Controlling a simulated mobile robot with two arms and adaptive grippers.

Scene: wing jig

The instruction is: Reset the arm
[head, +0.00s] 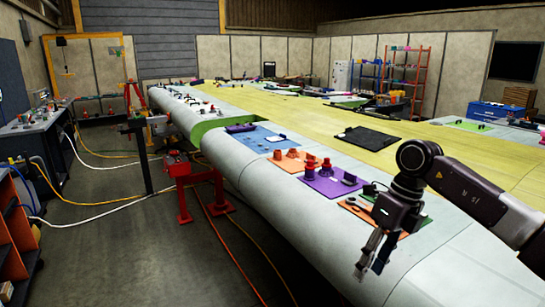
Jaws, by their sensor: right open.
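My right arm comes in from the right edge of the head view. My right gripper (372,262) points down over the front edge of the long pale wing (262,185). Its fingers are apart and nothing shows between them. An orange mat (352,208) lies partly behind the gripper, and the arm hides part of it. My left gripper is out of the picture.
On the wing lie a purple mat (325,187) with dark and red parts, an orange mat with red parts (290,165), a blue mat (258,141) and a black mat (368,136). A red stand (182,200) is under the edge. Cables cross the floor at left.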

